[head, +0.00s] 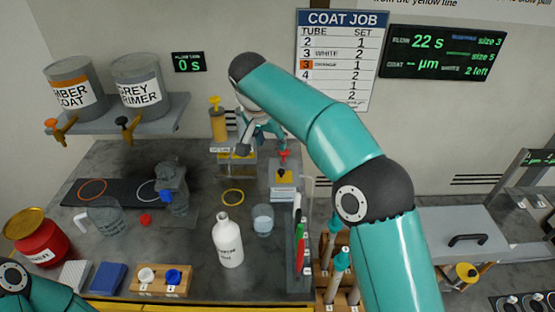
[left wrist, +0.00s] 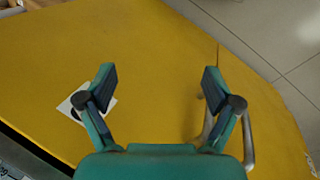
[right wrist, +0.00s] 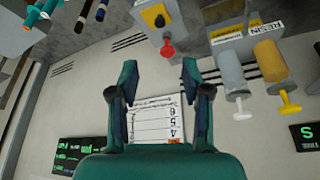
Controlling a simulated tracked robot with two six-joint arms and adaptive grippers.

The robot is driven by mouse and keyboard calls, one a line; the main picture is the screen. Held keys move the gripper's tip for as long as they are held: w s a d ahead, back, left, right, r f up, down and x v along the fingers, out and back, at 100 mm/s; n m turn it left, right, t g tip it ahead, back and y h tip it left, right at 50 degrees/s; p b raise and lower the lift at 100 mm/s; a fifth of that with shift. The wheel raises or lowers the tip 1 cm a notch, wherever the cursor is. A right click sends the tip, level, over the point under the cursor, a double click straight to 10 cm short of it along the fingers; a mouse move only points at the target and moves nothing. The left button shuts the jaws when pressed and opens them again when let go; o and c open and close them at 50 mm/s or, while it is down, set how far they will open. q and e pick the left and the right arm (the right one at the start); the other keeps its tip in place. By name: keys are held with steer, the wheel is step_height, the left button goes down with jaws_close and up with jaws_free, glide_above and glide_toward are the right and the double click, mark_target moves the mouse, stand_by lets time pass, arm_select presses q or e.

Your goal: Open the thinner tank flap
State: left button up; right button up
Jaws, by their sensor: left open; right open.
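A red drum (head: 38,240) with a yellow top and a partly hidden label ending in "NNER" stands at the left edge in the head view. A grey lid with a black handle (head: 466,239) lies flat at the right; I cannot tell which is the thinner tank flap. My right gripper (head: 258,137) is at the back of the bench, near the yellow-topped dispensers. It is open and empty in the right wrist view (right wrist: 160,75). My left gripper (left wrist: 158,78) is open and empty above a yellow surface; its fingers are outside the head view.
A white bottle (head: 228,242), glass beaker (head: 263,219) and grey clamp-like device (head: 174,188) stand on the bench. My right arm crosses the head view, hiding part of the wall.

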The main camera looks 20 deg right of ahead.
mark_target(281, 171)
steer(key=p+x, duration=0.2)
steer(key=x, duration=1.5)
steer(key=shift+r, duration=0.1)
jaws_close()
